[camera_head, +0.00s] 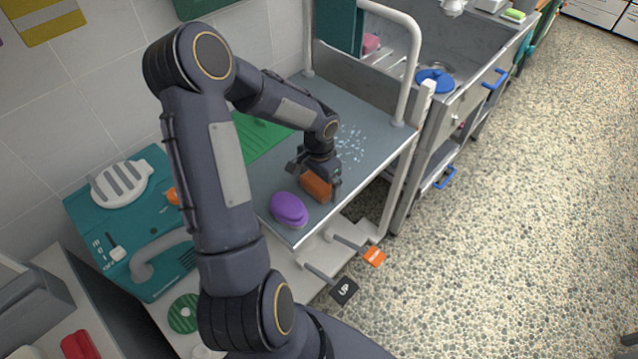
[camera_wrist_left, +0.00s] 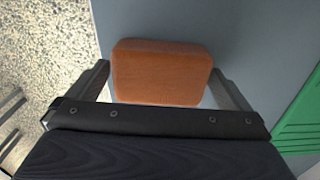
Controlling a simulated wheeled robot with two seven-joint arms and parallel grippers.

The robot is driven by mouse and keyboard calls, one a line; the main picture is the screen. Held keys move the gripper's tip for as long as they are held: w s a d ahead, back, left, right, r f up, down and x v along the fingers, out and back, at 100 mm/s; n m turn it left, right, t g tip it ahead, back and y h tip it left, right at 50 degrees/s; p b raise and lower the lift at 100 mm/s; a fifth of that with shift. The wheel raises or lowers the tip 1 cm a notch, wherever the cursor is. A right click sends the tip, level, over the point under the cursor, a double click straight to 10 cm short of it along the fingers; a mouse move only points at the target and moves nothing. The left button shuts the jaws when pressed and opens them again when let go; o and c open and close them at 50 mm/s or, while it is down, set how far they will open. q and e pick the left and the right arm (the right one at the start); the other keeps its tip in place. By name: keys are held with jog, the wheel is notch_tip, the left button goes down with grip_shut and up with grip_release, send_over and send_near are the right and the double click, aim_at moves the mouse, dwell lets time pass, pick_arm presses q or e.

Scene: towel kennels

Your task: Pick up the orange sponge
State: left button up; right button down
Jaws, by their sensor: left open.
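The orange sponge (camera_head: 316,186) lies on the grey table top (camera_head: 372,150), near its front edge. In the left wrist view the sponge (camera_wrist_left: 160,72) is a rounded block that sits between the two fingers. My left gripper (camera_head: 318,182) is open around it, with one finger on each side. In the left wrist view a narrow gap shows beside the sponge at the right finger of the gripper (camera_wrist_left: 160,88); the left finger is very close to it. Whether either finger touches it I cannot tell. My right gripper is not in view.
A purple brush-like object (camera_head: 289,209) lies close to the left of the sponge. A green ridged mat (camera_head: 258,138) lies behind. Pale wet spots mark the table (camera_head: 350,143). A white rail (camera_head: 411,60) rises at the table's right end. A teal machine (camera_head: 120,215) stands left.

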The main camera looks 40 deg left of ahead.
aim_at(320, 180)
pick_arm(q)
jog(key=shift+c, duration=0.4)
jog(key=c, duration=0.7)
jog(key=shift+r, duration=0.55)
notch_tip(320, 180, up, 2)
jog(key=shift+d+r, duration=0.1)
jog(key=shift+r, duration=0.15)
jog(key=s+d+r, duration=0.2)
jog(key=d+r, duration=0.1)
jog(key=d, duration=0.1)
jog(key=s+d+r+b, duration=0.1)
jog(key=s+d+r, duration=0.1)
jog(key=d+r, duration=0.1)
jog(key=s+d+r+b, duration=0.1)
jog(key=s+d+r, duration=0.1)
jog(key=d, duration=0.3)
jog(key=shift+s+d+r, duration=0.2)
jog(key=shift+r, duration=0.55)
